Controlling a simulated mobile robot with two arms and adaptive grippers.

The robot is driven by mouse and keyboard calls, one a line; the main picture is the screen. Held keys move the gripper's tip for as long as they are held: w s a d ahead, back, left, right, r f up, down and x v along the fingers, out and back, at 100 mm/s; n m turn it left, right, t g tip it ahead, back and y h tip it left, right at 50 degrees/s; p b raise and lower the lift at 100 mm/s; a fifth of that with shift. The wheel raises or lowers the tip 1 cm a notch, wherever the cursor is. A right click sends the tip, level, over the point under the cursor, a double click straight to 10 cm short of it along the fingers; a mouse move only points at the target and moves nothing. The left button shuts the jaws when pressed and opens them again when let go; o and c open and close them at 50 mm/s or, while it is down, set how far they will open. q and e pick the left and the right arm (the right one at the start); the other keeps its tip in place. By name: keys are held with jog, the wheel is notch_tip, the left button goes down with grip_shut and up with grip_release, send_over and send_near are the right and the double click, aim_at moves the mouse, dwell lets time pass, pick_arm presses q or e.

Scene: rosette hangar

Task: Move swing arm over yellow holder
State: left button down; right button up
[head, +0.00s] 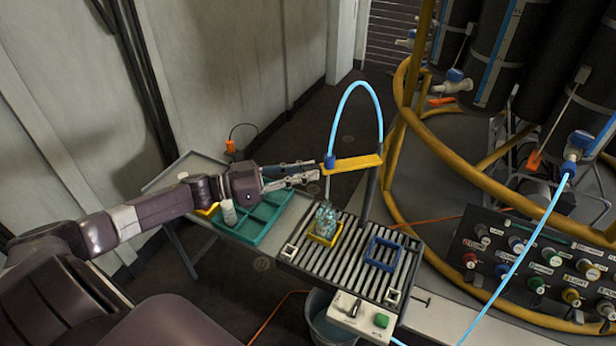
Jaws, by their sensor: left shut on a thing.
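The swing arm (355,163) is a yellow bar on an upright post, with a blue fitting and a light-blue hose looping above it. My left gripper (318,170) reaches in from the left and is shut on the swing arm's left end, near the blue fitting. The yellow holder (313,238) sits on the slatted grey rack below that end. A clear, bluish glass bottle (326,220) stands in it. The swing arm's free end appears above the yellow holder and bottle in this view; exact alignment is hard to judge. My right gripper is not in view.
A blue holder (383,265) sits empty on the right of the slatted rack (345,262). A teal tray (250,235) with a white bottle (228,212) lies left. A control panel (540,262) and yellow rails (480,185) stand right. A bucket (328,328) is below.

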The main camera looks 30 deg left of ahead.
pick_arm(q)
jog(key=shift+f, duration=0.1)
jog(key=c, duration=1.8)
grip_release()
jog(key=shift+c, duration=0.2)
jog(key=v, duration=1.2)
jog(key=shift+d+f, duration=0.1)
